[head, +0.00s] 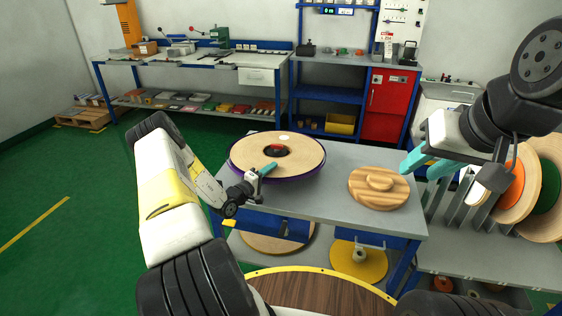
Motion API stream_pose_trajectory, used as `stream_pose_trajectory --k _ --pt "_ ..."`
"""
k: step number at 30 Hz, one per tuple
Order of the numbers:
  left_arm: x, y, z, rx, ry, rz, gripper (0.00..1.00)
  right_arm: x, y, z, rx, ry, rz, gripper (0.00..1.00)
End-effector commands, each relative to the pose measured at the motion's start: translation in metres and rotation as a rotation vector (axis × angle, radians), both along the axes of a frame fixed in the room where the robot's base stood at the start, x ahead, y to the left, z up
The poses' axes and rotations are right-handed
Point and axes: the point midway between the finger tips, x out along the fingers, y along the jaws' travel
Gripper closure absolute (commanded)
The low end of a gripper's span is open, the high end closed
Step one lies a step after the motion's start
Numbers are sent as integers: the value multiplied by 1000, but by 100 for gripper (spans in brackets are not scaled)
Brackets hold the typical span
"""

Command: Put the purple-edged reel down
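The purple-edged reel (300,154) is a wide tan disc with a dark and red hub and a purple rim under its near edge. It lies roughly flat at the back left of the grey table (325,205); I cannot tell whether it rests on the top or is just above it. My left gripper (264,173) is at the reel's near-left rim, with a teal finger over its upper face. It appears shut on the rim; the lower finger is hidden.
A round wooden piece with a knob (380,187) sits on the table's right. A rack of reels with orange and green centres (545,185) stands at the right. A yellow disc (358,262) is on the lower shelf. The table's front middle is clear.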

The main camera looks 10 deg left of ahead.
Motion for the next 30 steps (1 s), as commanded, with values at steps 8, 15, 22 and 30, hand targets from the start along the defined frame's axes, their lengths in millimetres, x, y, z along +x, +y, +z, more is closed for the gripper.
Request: stream_pose_trajectory --k 8,15,22,30 --pt "-12 8 8 4 11 5 58 0 0 0 0 0 0 64" --pt "-61 32 9 3 7 5 58 0 0 0 0 0 0 64" --pt "-97 48 10 2 4 4 58 0 0 0 0 0 0 64" --pt "-106 36 36 7 -2 -83 58 0 0 0 0 0 0 64"
